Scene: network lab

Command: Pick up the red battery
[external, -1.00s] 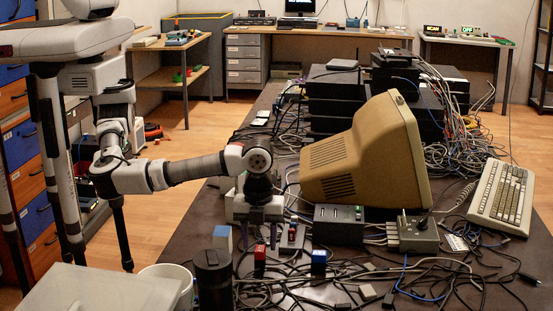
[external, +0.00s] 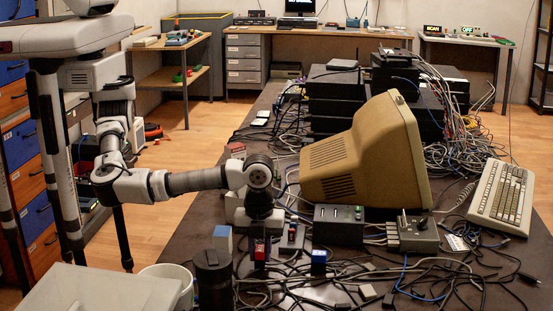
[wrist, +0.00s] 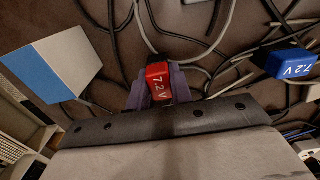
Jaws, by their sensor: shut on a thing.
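The red battery (external: 259,250) stands upright among the cables on the dark table, under the end of my arm. In the wrist view the red battery (wrist: 157,76), marked 7.2 V, sits between the purple fingers of my gripper (wrist: 158,88), one finger on each side. My gripper (external: 260,246) is shut on it, low over the table. The battery's lower end is partly hidden, so I cannot tell whether it touches the table.
A blue battery (external: 319,257) stands to the right. A blue and white block (external: 222,239) stands to the left, near a dark cylinder (external: 212,279). Loose cables cover the table.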

